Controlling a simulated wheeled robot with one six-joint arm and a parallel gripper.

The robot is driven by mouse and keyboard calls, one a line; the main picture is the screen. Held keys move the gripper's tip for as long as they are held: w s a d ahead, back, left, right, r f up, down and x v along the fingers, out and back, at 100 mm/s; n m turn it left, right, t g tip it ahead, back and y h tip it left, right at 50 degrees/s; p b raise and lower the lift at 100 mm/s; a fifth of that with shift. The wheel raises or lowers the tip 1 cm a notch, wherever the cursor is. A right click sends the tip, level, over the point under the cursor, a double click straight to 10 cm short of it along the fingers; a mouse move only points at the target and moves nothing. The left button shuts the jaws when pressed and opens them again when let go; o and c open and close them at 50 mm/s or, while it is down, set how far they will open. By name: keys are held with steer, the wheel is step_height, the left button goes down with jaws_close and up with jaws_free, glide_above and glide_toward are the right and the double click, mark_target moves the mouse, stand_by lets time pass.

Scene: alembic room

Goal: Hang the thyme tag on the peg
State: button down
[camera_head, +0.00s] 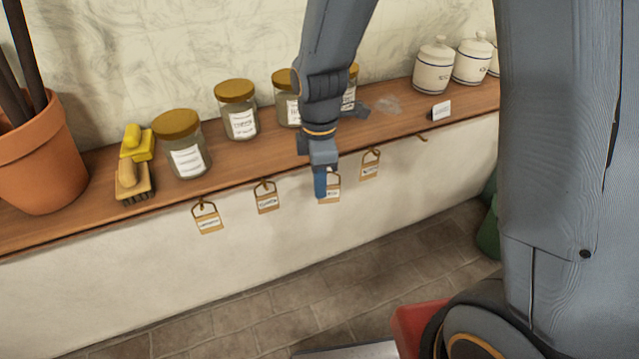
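Several tan tags with white labels and wire loops hang in a row along the shelf's front edge: a leftmost tag (207,221), a second tag (267,201), a third tag (334,189) and a rightmost tag (370,168). Their lettering is too small to read, so I cannot tell which is thyme. My gripper (322,190) points down at the third tag and covers its left part. I cannot tell whether its fingers are apart, or touch the tag. A bare peg (421,137) sticks out from the shelf edge, right of the tags.
The wooden shelf (235,172) carries jars with gold lids (186,148), brushes (132,182), a terracotta pot (40,160), a small white card (440,109) above the bare peg, and white canisters (433,68). The space before the wall below the tags looks clear.

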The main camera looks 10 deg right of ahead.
steer(key=shift+w, duration=0.5)
steer(key=shift+w+a, duration=0.25)
steer(key=shift+w, duration=0.55)
steer(key=shift+w+a, duration=0.1)
steer(key=shift+w, duration=0.3)
